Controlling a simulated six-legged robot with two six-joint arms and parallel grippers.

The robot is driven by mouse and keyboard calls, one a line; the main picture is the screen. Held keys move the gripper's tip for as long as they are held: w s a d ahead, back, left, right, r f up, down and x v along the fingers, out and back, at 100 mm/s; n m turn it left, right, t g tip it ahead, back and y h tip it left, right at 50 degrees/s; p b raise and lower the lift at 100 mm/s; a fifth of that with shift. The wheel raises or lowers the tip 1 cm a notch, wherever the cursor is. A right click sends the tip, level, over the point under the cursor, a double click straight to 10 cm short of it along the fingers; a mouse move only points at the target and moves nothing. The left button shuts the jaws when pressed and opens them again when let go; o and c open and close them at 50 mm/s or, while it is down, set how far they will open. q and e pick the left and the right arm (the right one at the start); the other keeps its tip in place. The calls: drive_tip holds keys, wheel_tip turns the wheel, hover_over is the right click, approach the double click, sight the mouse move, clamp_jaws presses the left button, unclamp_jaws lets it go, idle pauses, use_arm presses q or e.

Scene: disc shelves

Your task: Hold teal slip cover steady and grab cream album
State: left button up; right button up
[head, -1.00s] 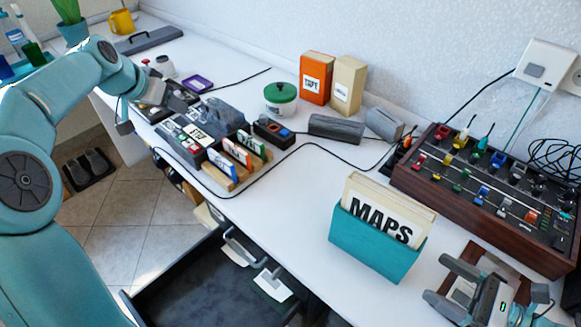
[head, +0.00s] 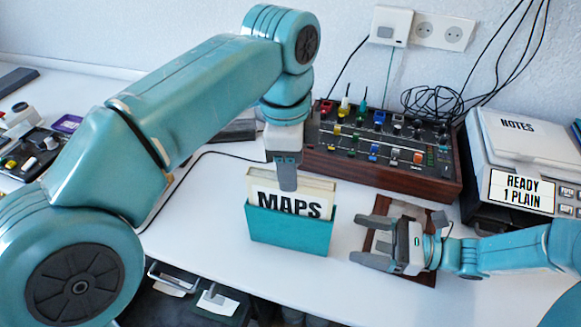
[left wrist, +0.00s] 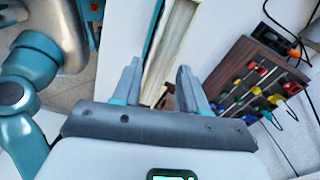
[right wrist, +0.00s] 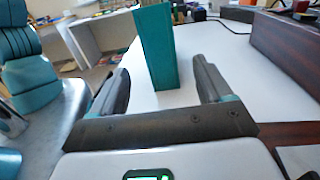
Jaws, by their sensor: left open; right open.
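The teal slip cover (head: 290,232) stands upright on the white table in the head view. The cream album (head: 262,186), marked MAPS, sits inside it with its top standing out. My left gripper (head: 287,182) points down over the album's top; the left wrist view shows its open fingers either side of the cream edge (left wrist: 172,45). Whether they touch it I cannot tell. My right gripper (head: 370,240) is open to the right of the cover. In the right wrist view the cover's narrow side (right wrist: 157,50) stands ahead between its fingers, apart from them.
A wooden mixer console (head: 380,160) stands behind the cover. A brown board (head: 428,278) lies under my right gripper. An open drawer (head: 195,300) is below the table's front edge.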

sight(307, 227)
use_arm(q)
drive_tip(key=shift+d+f+m, duration=0.1)
drive_tip(key=shift+f+m, duration=0.2)
drive_tip(key=shift+f, duration=0.15)
use_arm(e)
drive_tip(key=shift+a, duration=0.1)
use_arm(q)
drive_tip(key=shift+f, duration=0.1)
use_arm(e)
drive_tip(key=shift+w+a, duration=0.1)
drive_tip(key=shift+a, duration=0.3)
drive_tip(key=x, duration=1.1)
drive_tip(key=c, duration=1.1)
